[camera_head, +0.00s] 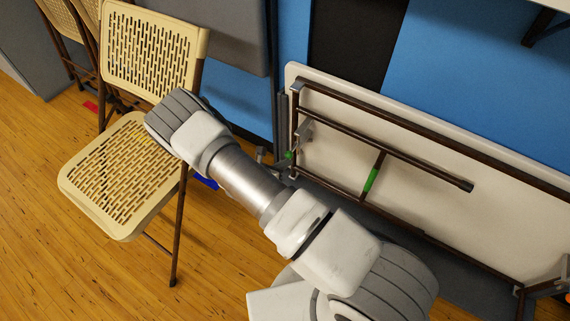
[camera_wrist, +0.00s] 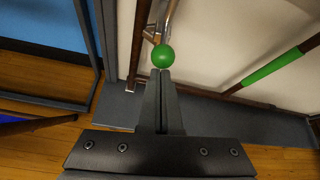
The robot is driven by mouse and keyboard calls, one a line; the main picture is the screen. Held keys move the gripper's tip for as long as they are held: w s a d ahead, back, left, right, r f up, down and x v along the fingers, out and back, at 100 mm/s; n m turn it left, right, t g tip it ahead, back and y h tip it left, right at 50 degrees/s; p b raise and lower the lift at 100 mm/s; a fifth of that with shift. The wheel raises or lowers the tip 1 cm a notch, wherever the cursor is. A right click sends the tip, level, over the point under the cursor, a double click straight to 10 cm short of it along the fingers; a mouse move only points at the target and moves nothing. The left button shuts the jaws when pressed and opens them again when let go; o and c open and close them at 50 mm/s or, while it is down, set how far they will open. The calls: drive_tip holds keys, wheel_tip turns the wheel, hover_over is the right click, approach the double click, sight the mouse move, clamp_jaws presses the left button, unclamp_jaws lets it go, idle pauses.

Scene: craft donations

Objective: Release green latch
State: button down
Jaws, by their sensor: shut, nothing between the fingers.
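The green latch shows as a round green knob (camera_wrist: 162,56) on a metal bracket at the leg of the folded table in the wrist view. In the head view it is a small green spot (camera_head: 289,155) near the table's left end. My gripper (camera_wrist: 161,74) is shut and empty. Its fingertips point at the knob and sit just below it in the picture. I cannot tell whether they touch it. In the head view my arm hides most of the gripper.
The folded table (camera_head: 335,165) stands on its edge against the wall. A green sleeve (camera_head: 371,179) wraps a brown bar of its leg frame; it shows in the wrist view too (camera_wrist: 272,70). A tan folding chair (camera_head: 125,165) stands left of my arm. Wood floor (camera_head: 60,270) is clear at lower left.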

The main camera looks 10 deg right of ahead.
sight(289, 153)
drive_tip(key=shift+r+p, duration=1.5)
drive_tip(key=shift+r, duration=0.65)
drive_tip(key=p+v, duration=0.4)
drive_tip(key=v, duration=1.3)
drive_tip(key=shift+s+a, duration=0.2)
drive_tip(key=shift+f, duration=0.1)
